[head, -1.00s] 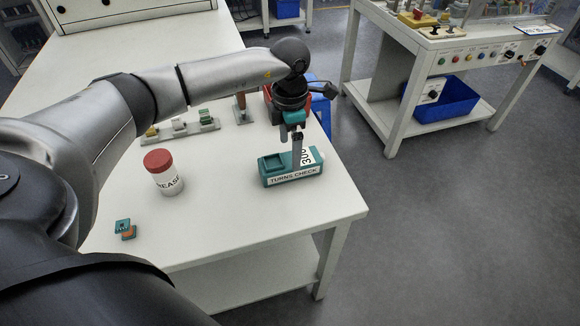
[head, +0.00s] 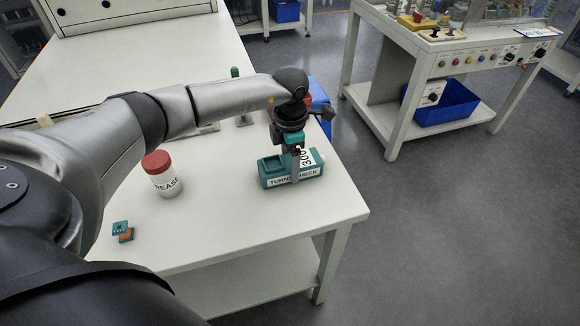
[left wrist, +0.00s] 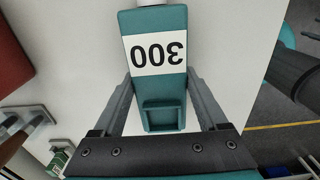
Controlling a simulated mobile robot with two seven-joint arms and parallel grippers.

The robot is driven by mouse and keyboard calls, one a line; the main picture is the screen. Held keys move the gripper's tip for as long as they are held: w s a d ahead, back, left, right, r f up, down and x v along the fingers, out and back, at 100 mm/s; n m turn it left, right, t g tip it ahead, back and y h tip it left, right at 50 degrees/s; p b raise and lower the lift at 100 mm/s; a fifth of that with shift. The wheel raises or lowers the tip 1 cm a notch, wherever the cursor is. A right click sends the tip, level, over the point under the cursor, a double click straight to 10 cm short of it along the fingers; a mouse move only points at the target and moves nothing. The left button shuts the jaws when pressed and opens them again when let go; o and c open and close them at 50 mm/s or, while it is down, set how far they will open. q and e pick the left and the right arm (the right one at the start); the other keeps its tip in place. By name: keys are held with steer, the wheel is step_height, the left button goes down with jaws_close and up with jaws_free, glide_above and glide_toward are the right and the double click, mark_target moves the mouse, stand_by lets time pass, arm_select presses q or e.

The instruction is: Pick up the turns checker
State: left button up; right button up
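The turns checker (head: 274,170) is a teal block with a white front label and a "300" label on top, standing near the table's right edge. In the left wrist view its "300" label and square recess show (left wrist: 157,57). My left gripper (head: 295,174) points down over it, one finger in front of the labelled face. In the left wrist view the gripper's spread fingers (left wrist: 160,76) lie on both sides of the block, very close to it. Firm contact is not visible, and the far finger is mostly hidden in the head view. My right gripper is not in view.
A white grease jar with a red lid (head: 161,175) stands left of the checker on the white table (head: 235,215). A small teal and orange part (head: 123,231) lies near the front. My left arm hides items behind it. A second bench holds a blue bin (head: 446,105).

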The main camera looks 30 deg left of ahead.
arm_select(q)
steer(key=c, duration=1)
steer(key=shift+c, duration=0.6)
steer(key=shift+r, duration=0.15)
